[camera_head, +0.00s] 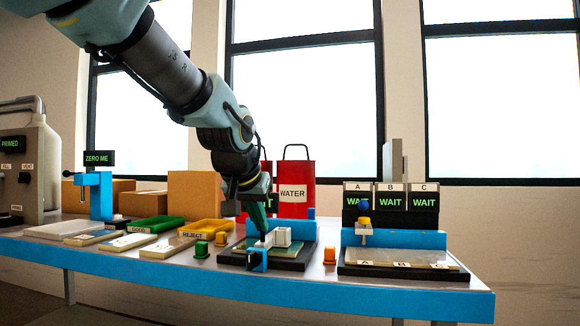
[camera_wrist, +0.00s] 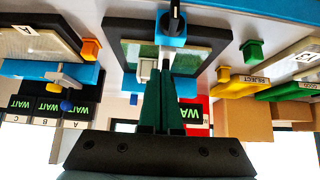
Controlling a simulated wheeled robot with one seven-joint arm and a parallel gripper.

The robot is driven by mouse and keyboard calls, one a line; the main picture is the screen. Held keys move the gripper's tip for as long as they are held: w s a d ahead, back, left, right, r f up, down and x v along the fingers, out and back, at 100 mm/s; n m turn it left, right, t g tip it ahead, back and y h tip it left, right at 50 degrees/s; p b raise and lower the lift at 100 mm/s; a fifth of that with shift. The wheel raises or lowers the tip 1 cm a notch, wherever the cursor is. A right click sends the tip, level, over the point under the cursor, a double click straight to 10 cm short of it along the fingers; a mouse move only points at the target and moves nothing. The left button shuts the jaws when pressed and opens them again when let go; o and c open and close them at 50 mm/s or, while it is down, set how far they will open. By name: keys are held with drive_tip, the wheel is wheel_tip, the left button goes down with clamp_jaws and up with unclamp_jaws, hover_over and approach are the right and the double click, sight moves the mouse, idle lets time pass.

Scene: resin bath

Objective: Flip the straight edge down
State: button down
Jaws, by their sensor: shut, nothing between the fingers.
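The black-framed fixture (camera_head: 285,265) with a green inner plate stands on the bench; the fixture also shows in the wrist view (camera_wrist: 207,33). A pale piece (camera_head: 283,236) stands upright over its plate and may be the straight edge; I cannot tell for sure. The pale piece shows beside my fingers in the wrist view (camera_wrist: 147,68). A blue block (camera_head: 257,262) with a black knob (camera_head: 253,260) sits at the fixture's front. My gripper (camera_head: 262,233) points down over the fixture, its dark green fingers (camera_wrist: 168,78) shut and empty. Whether they touch the pale piece is unclear.
A second framed station (camera_head: 403,272) is right, under WAIT displays (camera_head: 405,233).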

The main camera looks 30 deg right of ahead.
sight(264, 244)
wheel_tip(264, 244, down, 2)
drive_tip(key=shift+s+a+f+t+h+b, duration=0.15)
drive_tip(key=shift+t+h+b, duration=0.15)
drive_tip(key=shift+b, duration=0.6)
drive_tip(key=shift+f+t+b, duration=0.3)
drive_tip(key=shift+f+b, duration=0.15)
drive_tip(key=shift+b, duration=0.35)
drive_tip(key=p+v, duration=1)
drive_tip(key=p, duration=0.4)
drive_tip(key=shift+a+r, duration=0.2)
drive_tip(key=shift+a, duration=0.15)
drive_tip(key=shift+s, duration=0.1)
drive_tip(key=shift+d, duration=0.1)
